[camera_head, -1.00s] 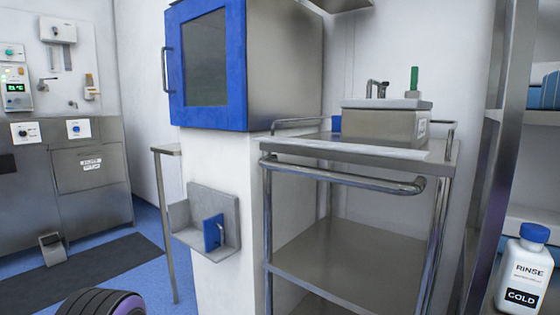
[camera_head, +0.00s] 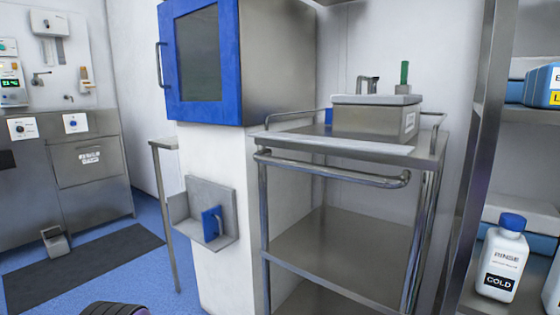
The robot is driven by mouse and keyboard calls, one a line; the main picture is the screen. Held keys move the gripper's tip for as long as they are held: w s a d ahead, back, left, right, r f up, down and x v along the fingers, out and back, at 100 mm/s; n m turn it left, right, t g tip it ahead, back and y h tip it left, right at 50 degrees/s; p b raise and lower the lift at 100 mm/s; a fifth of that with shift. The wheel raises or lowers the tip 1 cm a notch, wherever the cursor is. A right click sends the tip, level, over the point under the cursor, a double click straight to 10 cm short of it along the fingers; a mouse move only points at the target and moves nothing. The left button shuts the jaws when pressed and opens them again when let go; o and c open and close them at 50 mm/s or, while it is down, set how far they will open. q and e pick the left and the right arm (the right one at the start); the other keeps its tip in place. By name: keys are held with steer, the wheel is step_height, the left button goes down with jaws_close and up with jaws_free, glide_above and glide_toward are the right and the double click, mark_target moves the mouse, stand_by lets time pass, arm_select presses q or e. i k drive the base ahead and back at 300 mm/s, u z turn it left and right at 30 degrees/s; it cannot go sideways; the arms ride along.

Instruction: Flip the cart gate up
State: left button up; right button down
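A steel cart (camera_head: 345,235) stands right of centre, with a top shelf and lower shelves. A bent tubular bar (camera_head: 330,172) runs across its front just below the top edge. A flat pale strip (camera_head: 335,144) lies along the front edge of the cart top. I cannot tell for certain which of these is the gate. Low side rails, such as the right one (camera_head: 437,122), rise above the top. Neither of my grippers is in view. A dark rounded part at the bottom left may be mine.
A steel box (camera_head: 375,117) with a green-handled item sits on the cart top. A blue-doored cabinet (camera_head: 200,62) and a wall bracket (camera_head: 203,219) are at left. Floor (camera_head: 150,275) is free at left.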

mark_target(373, 147)
steer(key=u, duration=0.95)
steer(key=k, duration=1.2)
steer(key=u, duration=1.25)
steer(key=i, duration=1.2)
steer(key=z, duration=0.85)
steer(key=i, duration=0.7)
steer(key=z, duration=1.05)
steer(key=i, duration=0.25)
steer(key=z, duration=0.3)
